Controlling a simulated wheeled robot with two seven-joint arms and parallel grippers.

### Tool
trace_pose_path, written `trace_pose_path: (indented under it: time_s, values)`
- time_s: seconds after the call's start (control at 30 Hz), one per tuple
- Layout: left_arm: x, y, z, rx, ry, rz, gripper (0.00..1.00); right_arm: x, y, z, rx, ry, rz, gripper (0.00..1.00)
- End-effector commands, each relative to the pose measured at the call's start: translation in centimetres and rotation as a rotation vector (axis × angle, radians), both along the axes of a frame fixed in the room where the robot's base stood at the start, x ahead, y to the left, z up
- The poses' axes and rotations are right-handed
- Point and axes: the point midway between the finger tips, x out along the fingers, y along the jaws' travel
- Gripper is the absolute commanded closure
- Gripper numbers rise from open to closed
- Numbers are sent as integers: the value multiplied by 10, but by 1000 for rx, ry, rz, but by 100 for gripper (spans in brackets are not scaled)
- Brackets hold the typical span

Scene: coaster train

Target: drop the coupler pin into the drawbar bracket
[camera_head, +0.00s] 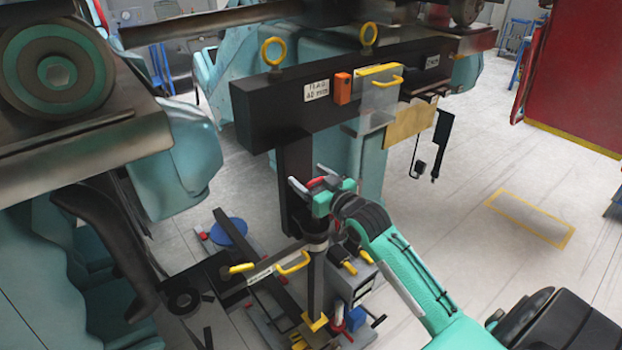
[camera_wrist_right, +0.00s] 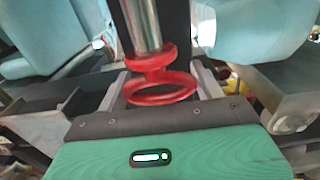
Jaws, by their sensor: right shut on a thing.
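My right gripper (camera_head: 305,188) is shut on the coupler pin, which has a red ring head (camera_head: 322,182) and a silver shaft. In the right wrist view the red ring (camera_wrist_right: 162,88) sits between the two grey fingers, and the shaft (camera_wrist_right: 139,22) runs away to the top edge. A low black coupling assembly (camera_head: 210,277), which looks like the drawbar bracket, lies below and left of the gripper, with a round opening at its left end. The pin is apart from that opening, and its lower end is hidden in both views. My left gripper is not in view.
A black beam (camera_head: 325,95) with yellow lifting eyes spans above the gripper. A black post (camera_head: 296,170) hangs from it, close left of the gripper. A grey box with yellow handles (camera_head: 352,272) stands below. A wheel (camera_head: 57,72) is at upper left. Open floor (camera_head: 470,180) lies right.

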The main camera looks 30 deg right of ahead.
Motion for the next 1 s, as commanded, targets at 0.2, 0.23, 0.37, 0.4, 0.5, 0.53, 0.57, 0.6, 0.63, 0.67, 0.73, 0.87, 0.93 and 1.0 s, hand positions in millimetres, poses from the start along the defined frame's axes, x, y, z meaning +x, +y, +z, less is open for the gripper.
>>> trace_pose_path:
  time_s: [0.2, 0.23, 0.37, 0.4, 0.5, 0.53, 0.57, 0.6, 0.63, 0.67, 0.73, 0.87, 0.93, 1.0]
  values:
    - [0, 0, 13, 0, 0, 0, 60, 0, 0, 15, -1, -3, 0, 66]
    - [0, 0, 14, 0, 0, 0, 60, 0, 0, 16, -1, -3, 0, 66]
    - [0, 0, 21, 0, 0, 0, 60, 0, 0, 23, -1, -3, 0, 66]
    - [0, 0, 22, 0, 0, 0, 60, 0, 0, 25, -1, -3, 0, 66]
    - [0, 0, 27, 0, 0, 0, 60, 0, 0, 30, -1, -3, 0, 66]
    - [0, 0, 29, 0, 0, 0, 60, 0, 0, 31, -1, -3, 0, 66]
    - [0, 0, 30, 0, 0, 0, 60, 0, 0, 33, -1, -3, 0, 66]
    - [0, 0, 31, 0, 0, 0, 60, 0, 0, 34, -1, -3, 0, 66]
    - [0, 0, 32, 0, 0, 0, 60, 0, 0, 35, -1, -3, 0, 66]
    - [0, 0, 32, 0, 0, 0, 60, 0, 0, 35, -1, -2, 0, 66]
    - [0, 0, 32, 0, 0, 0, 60, 0, 0, 35, -1, -2, 0, 66]
    - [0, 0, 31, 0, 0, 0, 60, 0, 0, 35, -1, -2, 0, 66]
    - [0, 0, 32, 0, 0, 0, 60, 0, 0, 36, -1, -5, 0, 66]
    - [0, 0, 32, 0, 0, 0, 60, 0, 0, 36, -1, -4, 0, 71]
